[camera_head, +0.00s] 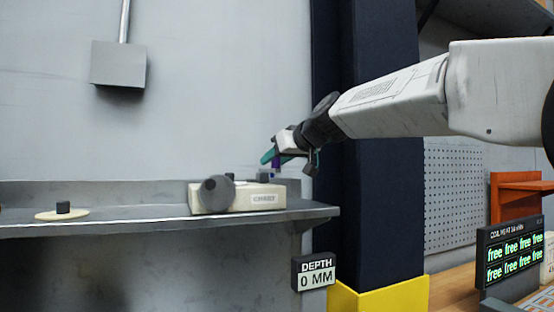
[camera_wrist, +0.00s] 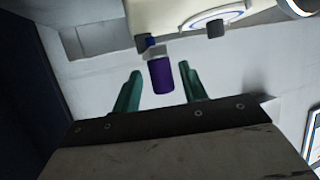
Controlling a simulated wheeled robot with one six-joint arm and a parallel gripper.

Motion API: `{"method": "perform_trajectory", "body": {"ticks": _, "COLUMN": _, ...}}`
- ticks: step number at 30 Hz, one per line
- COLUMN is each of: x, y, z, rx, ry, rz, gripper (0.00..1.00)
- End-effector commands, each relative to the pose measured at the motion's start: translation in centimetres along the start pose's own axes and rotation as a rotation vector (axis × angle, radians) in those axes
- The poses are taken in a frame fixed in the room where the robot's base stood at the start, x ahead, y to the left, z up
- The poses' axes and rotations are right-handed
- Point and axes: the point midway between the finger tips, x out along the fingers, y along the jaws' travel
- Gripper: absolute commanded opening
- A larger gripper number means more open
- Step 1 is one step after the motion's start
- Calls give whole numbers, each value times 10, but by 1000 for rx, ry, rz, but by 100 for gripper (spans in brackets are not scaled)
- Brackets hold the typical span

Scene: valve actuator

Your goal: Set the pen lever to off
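A cream box (camera_head: 250,197) with a label sits on the grey shelf; a dark round knob (camera_head: 216,194) is at its front left. A short purple handle (camera_head: 276,164), likely the pen lever, stands at the box's right end, partly hidden by my gripper (camera_head: 290,159). In the wrist view the purple handle (camera_wrist: 161,76) lies in the gap between my two teal fingers (camera_wrist: 160,72), near their tips. The fingers are open, with visible space on both sides. A small blue piece (camera_wrist: 151,41) is beside the handle's far end. I cannot read any on or off marking.
The shelf (camera_head: 130,218) holds a pale disc (camera_head: 62,215) with a dark block at left. A grey box hangs on a rod (camera_head: 118,64) above. A dark column (camera_head: 385,150) stands at right. A sign reads DEPTH 0 MM (camera_head: 316,274).

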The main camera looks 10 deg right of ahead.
Motion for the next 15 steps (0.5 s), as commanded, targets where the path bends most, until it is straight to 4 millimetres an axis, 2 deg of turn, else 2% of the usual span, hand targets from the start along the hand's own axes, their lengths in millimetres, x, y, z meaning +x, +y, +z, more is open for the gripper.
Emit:
{"method": "perform_trajectory", "body": {"ticks": 5, "x": -12, "y": 0, "z": -1, "rx": 0, "ry": 2, "rz": 1, "gripper": 43}}
{"method": "perform_trajectory", "body": {"ticks": 15, "x": -66, "y": 2, "z": 0, "rx": 0, "ry": 2, "rz": 4, "gripper": 43}}
